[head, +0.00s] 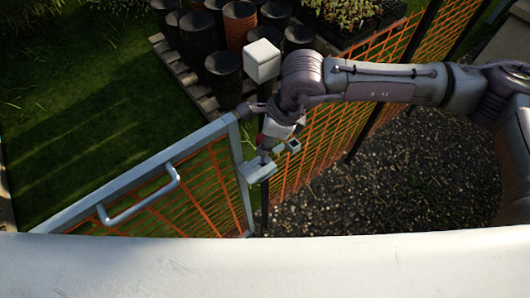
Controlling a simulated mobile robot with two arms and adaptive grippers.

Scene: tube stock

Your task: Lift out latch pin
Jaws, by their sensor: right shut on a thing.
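A grey latch (258,170) sits at the post end of a grey-framed gate with orange mesh. My right gripper (268,152) comes down over the latch from above and is shut on the latch pin there. The fingers and wrist hide most of the pin, so I cannot tell how far it sits in the latch. My left gripper is not in view.
The gate (190,150) has a grey pull handle (142,204) on its near side. An orange mesh fence (330,105) runs on to the upper right. Behind it, several black pots (223,70) stand on a pallet. Dark gravel (385,180) lies open at right.

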